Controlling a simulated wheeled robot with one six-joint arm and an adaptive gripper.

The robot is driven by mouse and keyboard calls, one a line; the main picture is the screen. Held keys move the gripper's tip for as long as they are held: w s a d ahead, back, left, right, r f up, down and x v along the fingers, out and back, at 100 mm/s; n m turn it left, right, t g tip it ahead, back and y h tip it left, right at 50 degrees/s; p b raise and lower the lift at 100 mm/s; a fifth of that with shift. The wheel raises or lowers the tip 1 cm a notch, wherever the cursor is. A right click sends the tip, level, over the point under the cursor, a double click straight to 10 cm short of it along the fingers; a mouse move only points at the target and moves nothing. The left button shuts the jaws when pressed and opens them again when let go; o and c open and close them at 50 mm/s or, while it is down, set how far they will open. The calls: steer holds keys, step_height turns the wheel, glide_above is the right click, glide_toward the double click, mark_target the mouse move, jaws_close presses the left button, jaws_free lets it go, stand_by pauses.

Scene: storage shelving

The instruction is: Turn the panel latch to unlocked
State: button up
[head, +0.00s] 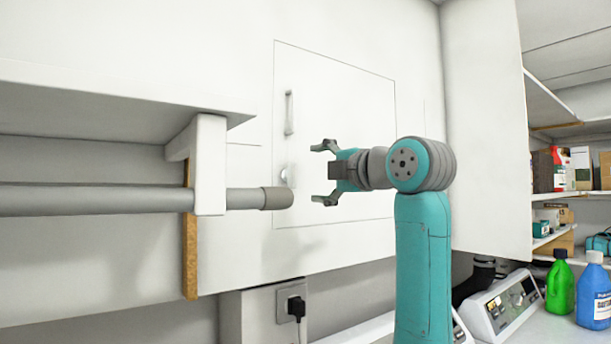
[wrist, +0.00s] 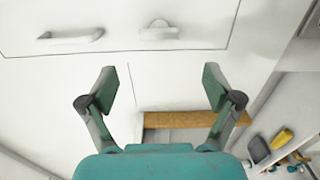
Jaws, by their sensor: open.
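The panel (head: 345,90) is a flat white square door outlined in a white wall. A long vertical grey handle (head: 289,112) sits on its left side. The latch (head: 286,177) is a small grey-white knob below the handle, partly beside the rail's end. In the wrist view the latch (wrist: 158,30) shows as a rounded piece on the panel, beyond the fingertips, with the handle (wrist: 70,35) to its left. My gripper (head: 324,172) is open and empty, to the right of the latch and apart from it. Its fingers (wrist: 160,87) also show spread in the wrist view. The latch's exact angle is hard to tell.
A thick grey rail (head: 110,200) on a white bracket (head: 209,165) ends close to the latch's lower left. A white shelf (head: 100,110) is above it. Shelves with boxes, a green bottle (head: 560,288) and a blue bottle (head: 593,295) stand at the right.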

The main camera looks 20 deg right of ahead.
steer(key=shift+v, duration=1)
steer(key=shift+f, duration=0.1)
